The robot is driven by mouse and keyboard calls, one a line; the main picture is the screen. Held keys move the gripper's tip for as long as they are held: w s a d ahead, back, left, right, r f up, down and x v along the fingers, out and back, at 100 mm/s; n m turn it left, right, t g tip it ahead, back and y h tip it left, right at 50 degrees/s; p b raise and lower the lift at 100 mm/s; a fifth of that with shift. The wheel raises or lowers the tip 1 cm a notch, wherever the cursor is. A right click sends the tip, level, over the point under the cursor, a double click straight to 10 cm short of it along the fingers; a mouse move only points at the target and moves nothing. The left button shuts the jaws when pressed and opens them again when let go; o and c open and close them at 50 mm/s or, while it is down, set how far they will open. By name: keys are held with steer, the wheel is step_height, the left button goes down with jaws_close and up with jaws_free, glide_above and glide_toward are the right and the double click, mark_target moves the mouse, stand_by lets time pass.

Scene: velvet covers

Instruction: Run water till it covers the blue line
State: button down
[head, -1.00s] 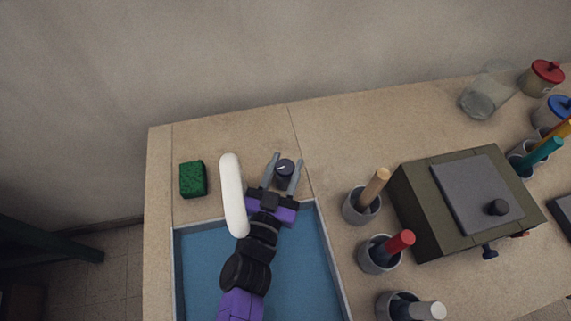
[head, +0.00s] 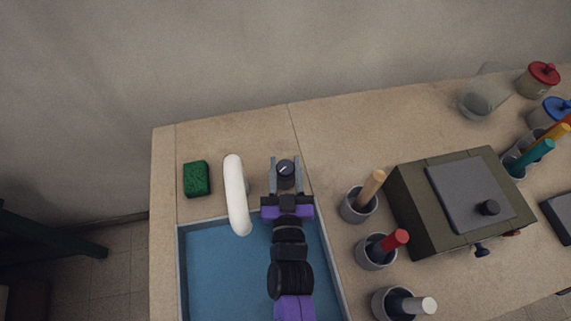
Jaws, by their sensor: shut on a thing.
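A dark round knob (head: 286,169) with a pale pointer mark stands on the counter behind the sink. My gripper (head: 286,173) is around the knob, one finger on each side, shut on it. A white curved faucet spout (head: 236,195) stands left of the knob and reaches over the blue-floored sink (head: 205,268). My arm crosses the right part of the sink and hides some of it. I see no blue line and no running water that I can make out.
A green sponge (head: 196,179) lies left of the spout. Grey cups with a tan handle (head: 371,187), a red handle (head: 395,240) and a grey handle (head: 421,305) stand right of the sink. A dark box (head: 415,225), a glass jar (head: 477,103) and lidded pots are farther right.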

steer(key=c, duration=0.9)
jaws_free()
steer(key=s, duration=0.2)
steer(key=s+b, duration=0.1)
steer(key=s, duration=0.3)
steer(key=shift+s+d+f, duration=0.1)
steer(key=shift+s+d, duration=0.15)
steer(key=shift+s, duration=0.05)
steer(key=shift+s+d, duration=0.15)
steer(key=shift+s, duration=0.45)
